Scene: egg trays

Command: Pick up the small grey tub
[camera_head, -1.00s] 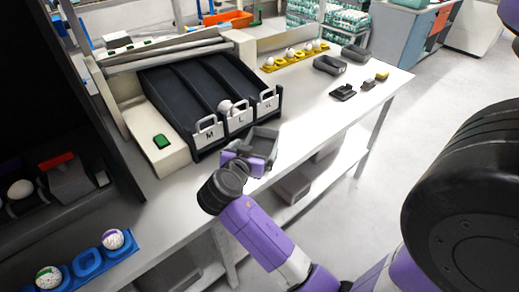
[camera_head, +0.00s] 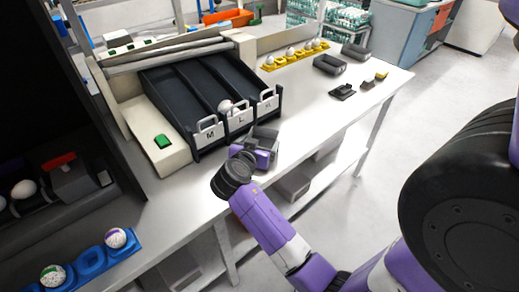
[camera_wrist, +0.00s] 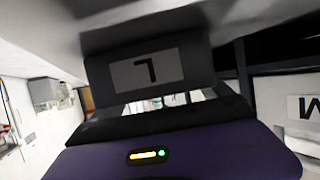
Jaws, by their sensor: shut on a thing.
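My gripper (camera_head: 265,150) is at the front edge of the white bench, just in front of the sorter's lane ends. It is shut on a small grey tub (camera_head: 266,134), which shows beyond the purple gripper body, close to the L and S lane tags. I cannot tell whether the tub is clear of the bench. In the wrist view the purple gripper body fills the bottom, and a grey panel with an upside-down L (camera_wrist: 147,70) stands close ahead. The exact grip is hidden.
The black three-lane sorter (camera_head: 190,95) has a pale egg (camera_head: 226,106) at its L lane. Two other grey tubs (camera_head: 329,66) (camera_head: 356,51) stand at the bench's far right. A yellow egg tray (camera_head: 270,67) lies behind; a blue egg tray (camera_head: 88,262) is at lower left.

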